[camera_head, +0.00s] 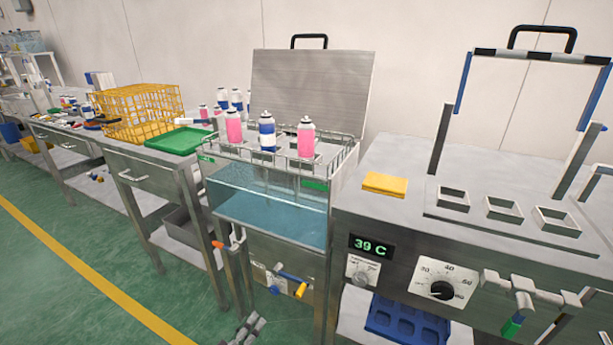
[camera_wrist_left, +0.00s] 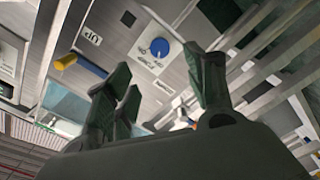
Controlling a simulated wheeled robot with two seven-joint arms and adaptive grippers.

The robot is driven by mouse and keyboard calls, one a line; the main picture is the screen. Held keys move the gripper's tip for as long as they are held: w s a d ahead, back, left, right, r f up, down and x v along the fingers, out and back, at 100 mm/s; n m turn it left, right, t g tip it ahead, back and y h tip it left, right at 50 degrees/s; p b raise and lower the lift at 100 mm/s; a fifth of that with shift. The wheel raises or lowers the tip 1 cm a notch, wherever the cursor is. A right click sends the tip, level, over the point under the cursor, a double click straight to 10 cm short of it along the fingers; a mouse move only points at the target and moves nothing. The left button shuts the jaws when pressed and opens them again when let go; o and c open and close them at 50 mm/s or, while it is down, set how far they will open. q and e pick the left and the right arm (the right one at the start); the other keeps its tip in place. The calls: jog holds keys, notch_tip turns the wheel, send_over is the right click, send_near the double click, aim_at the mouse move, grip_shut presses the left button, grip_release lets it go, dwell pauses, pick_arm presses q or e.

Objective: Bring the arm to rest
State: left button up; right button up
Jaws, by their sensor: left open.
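My left gripper (camera_head: 250,328) shows only as dark grey fingertips at the bottom edge of the head view, in front of the water bath's lower front. In the left wrist view my left gripper (camera_wrist_left: 162,95) has its fingers spread, with nothing between them. Beyond the fingers is a panel with a blue knob (camera_wrist_left: 161,49). The rest of the left arm is hidden below the head view. My right gripper is not in view.
The water bath (camera_head: 270,212) holds pink and blue cans in its top. A second bath (camera_head: 400,215) with a 39 C display stands to the right. Valve handles (camera_head: 293,279) stick out in front. A yellow basket (camera_head: 140,110) is on the left bench. Green floor (camera_head: 70,270) is clear at left.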

pick_arm(q)
notch_tip(320, 180, down, 9)
jog(key=s+d+m+g+y, duration=0.1)
jog(key=s+d+m+g, duration=0.2)
jog(key=m+g, duration=0.45)
jog(key=s+d+r+m+g+y, duration=0.1)
jog(key=s+d+r+m, duration=0.15)
jog(key=r, duration=0.45)
jog(key=s+d+r+m+g+y, duration=0.15)
jog(key=s+r, duration=0.25)
jog(key=r, duration=0.4)
jog(key=s+d+f+n+g, duration=0.1)
jog(key=s+f, duration=0.3)
jog(key=s, duration=0.4)
jog(key=shift+s+d+n+g+h+p, duration=0.15)
jog(key=shift+s+n+g+h+p, duration=0.25)
jog(key=shift+n, duration=0.25)
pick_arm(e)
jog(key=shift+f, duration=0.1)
pick_arm(q)
jog(key=shift+f+p, duration=0.35)
jog(key=shift+p, duration=0.45)
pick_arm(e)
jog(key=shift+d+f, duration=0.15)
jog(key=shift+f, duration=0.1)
